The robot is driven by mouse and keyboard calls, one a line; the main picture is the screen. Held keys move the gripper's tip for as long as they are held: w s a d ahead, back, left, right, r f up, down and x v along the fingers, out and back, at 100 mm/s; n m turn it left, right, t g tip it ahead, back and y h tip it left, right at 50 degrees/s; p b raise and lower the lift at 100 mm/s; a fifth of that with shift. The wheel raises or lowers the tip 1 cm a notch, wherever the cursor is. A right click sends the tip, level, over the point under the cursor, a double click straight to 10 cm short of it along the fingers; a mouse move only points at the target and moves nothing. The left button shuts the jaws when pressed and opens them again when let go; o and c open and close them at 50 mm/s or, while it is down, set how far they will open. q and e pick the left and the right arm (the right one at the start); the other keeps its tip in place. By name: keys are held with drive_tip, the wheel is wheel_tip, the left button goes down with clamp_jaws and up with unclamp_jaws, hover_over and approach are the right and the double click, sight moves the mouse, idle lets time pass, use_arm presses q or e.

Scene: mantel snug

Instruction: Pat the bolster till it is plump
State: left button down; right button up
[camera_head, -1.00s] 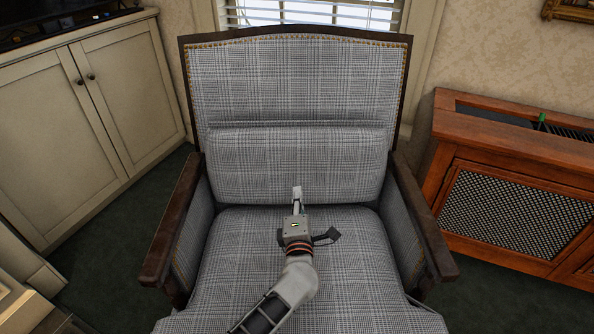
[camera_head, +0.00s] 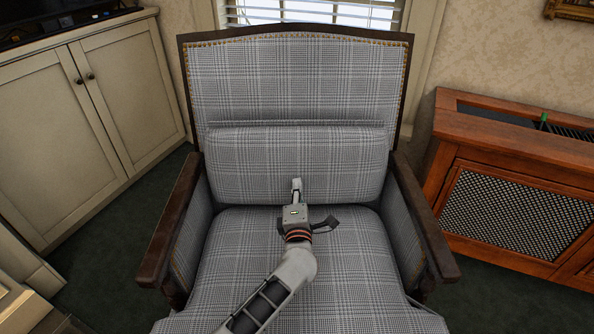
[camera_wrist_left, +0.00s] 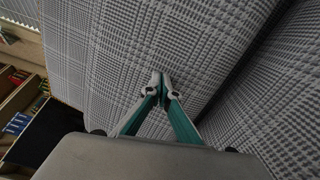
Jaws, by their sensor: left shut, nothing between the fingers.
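The bolster (camera_head: 255,160) is a wide padded cushion in grey plaid, lying across the lower back of the plaid armchair (camera_head: 300,75). It looks full and evenly rounded, with no clear dent. My left gripper (camera_head: 297,183) is in front of the bolster's lower middle, over the chair seat. Its fingers are shut and empty. In the left wrist view the closed fingertips (camera_wrist_left: 162,78) are against or very close to plaid fabric; I cannot tell whether they touch. My right gripper is not in view.
Dark wooden armrests (camera_head: 172,225) flank the seat on both sides. A cream cabinet (camera_head: 90,120) stands at the left and a reddish wooden cabinet with a mesh front (camera_head: 515,210) at the right. The space above the seat is otherwise clear.

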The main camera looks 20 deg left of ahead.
use_arm(q)
drive_tip(key=p+v, duration=0.1)
drive_tip(key=v, duration=0.3)
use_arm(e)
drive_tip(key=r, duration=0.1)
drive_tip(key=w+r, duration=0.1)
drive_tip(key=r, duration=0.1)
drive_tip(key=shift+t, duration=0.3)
use_arm(q)
drive_tip(key=shift+p+v, duration=0.75)
drive_tip(key=shift+v, duration=1.75)
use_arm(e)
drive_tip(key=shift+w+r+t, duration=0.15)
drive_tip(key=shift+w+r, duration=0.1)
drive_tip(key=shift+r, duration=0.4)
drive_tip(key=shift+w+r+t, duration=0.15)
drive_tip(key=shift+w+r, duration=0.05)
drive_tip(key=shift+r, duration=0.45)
